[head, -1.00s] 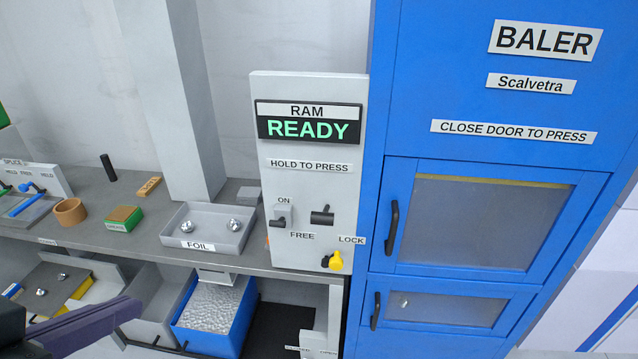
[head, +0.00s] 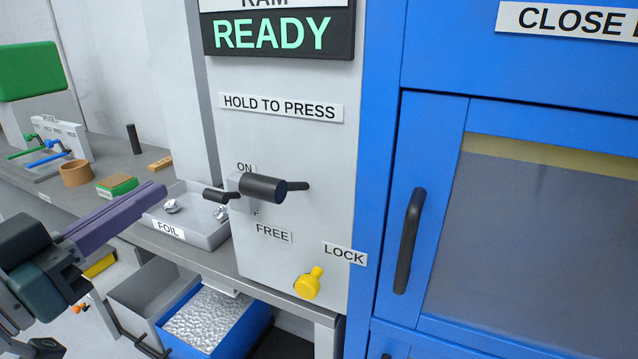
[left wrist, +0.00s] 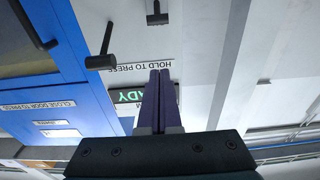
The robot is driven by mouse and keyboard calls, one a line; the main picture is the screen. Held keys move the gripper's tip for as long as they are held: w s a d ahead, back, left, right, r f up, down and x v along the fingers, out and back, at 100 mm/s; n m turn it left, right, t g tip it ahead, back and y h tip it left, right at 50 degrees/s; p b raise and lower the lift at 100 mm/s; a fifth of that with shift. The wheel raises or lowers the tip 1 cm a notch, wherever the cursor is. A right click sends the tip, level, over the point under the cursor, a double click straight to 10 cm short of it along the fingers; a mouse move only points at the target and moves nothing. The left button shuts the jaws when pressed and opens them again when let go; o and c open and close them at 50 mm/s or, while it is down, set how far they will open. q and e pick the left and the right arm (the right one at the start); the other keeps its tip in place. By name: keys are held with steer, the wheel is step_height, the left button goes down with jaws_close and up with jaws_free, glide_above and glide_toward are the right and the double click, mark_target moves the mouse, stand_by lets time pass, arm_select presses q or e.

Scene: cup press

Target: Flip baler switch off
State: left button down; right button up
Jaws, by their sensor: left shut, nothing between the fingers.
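The baler switch, a light grey block with a short black lever (head: 222,196), sits on the grey control panel (head: 290,235), under the ON label. The label below it is mostly hidden, and I cannot tell which way the lever is set. It also appears at the top of the left wrist view (left wrist: 157,14). My left gripper (head: 160,190), with purple fingers, is shut and empty, left of the switch and apart from it. Its closed fingers also show in the left wrist view (left wrist: 160,76). My right gripper is not in view.
A larger black press handle (head: 262,188) juts out just right of the switch. A yellow lock knob (head: 308,285) is below. The blue baler (head: 381,120) stands to the right, with a black door handle (head: 409,240). The foil tray (head: 205,236) lies behind the gripper on the bench.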

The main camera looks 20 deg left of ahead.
arm_select(q)
steer(key=shift+s+a, duration=0.1)
steer(key=shift+s, duration=0.05)
steer(key=r, duration=0.1)
glide_above(213, 193)
steer(key=shift+s+f+b, duration=0.15)
steer(key=shift+s+f, duration=0.1)
steer(key=shift+f, duration=0.45)
steer(key=shift+s+f+b, duration=0.2)
steer(key=shift+s+f, duration=0.05)
steer(key=shift+f, duration=0.4)
steer(key=shift+s+f+b, duration=0.15)
steer(key=shift+s+f, duration=0.1)
steer(key=shift+f, duration=0.45)
steer(key=shift+s+f+b, duration=0.15)
steer(key=shift+f+b, duration=0.1)
steer(key=shift+b, duration=0.4)
